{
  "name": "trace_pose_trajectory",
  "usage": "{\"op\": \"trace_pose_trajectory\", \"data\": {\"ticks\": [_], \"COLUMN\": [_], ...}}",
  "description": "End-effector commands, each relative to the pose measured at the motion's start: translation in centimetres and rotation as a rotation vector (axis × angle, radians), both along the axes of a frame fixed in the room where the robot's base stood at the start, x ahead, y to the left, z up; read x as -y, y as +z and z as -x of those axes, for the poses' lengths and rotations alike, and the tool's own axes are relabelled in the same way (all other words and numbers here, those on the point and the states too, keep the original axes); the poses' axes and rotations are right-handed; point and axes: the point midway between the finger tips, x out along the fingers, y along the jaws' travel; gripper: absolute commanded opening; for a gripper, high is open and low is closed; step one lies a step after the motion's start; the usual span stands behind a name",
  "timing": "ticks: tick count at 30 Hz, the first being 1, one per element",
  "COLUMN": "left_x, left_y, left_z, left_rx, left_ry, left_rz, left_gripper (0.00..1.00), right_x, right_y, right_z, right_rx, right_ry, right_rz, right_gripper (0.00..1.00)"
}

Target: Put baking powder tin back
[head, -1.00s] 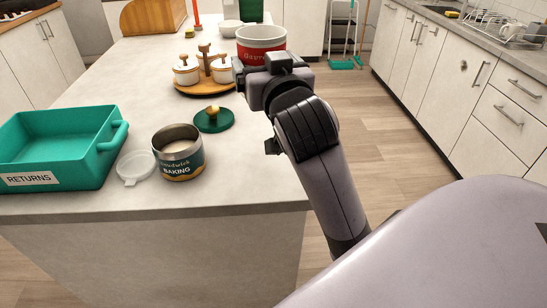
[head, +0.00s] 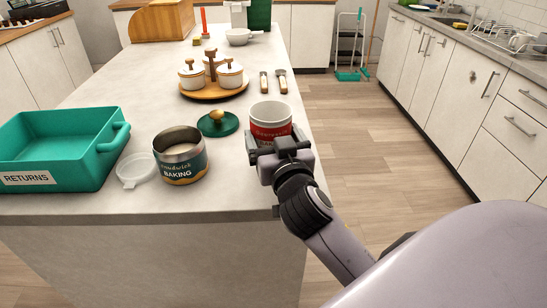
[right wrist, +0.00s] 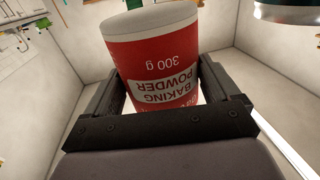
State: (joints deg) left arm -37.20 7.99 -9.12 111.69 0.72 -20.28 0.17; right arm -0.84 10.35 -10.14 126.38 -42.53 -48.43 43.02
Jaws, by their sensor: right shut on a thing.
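The red and white baking powder tin (head: 270,122) is upright in the head view, near the right edge of the counter. My right gripper (head: 276,146) is shut on it from the near side. In the right wrist view the tin (right wrist: 155,60) sits between the two fingers, its label upside down. I cannot tell whether its base touches the counter. An open canister marked BAKING (head: 181,165) stands to its left. A green lid with a gold knob (head: 217,125) lies between them, farther back. My left gripper is not in view.
A teal RETURNS bin (head: 70,150) and a small clear lid (head: 135,172) are left of the canister. A wooden carousel with white pots (head: 213,92) and two wooden-handled utensils (head: 264,84) stand behind. Bare counter (head: 225,180) lies right of the canister.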

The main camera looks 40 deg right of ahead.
Motion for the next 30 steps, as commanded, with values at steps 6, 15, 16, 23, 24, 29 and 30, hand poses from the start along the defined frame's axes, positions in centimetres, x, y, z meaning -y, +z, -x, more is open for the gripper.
{"op": "trace_pose_trajectory", "data": {"ticks": [6,15,16,23,24,29,30], "left_x": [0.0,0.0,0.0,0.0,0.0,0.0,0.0], "left_y": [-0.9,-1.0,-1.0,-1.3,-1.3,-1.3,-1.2], "left_z": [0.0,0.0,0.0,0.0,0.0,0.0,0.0], "left_rx": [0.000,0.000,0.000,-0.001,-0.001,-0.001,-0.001], "left_ry": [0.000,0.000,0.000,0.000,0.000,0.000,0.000], "left_rz": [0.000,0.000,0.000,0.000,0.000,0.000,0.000], "left_gripper": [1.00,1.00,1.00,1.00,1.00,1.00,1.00], "right_x": [0.0,0.0,0.0,0.0,0.0,0.0,0.0], "right_y": [-3.3,-4.3,-4.3,-4.6,-4.6,-4.6,-4.5], "right_z": [0.0,0.0,0.0,0.0,0.0,0.0,0.0], "right_rx": [-0.003,0.001,0.001,0.000,0.000,0.000,0.000], "right_ry": [0.000,0.001,0.001,0.000,0.000,0.000,0.000], "right_rz": [0.003,0.001,0.001,0.000,0.000,0.000,0.000], "right_gripper": [0.50,0.50,0.50,0.99,1.00,1.00,1.00]}}
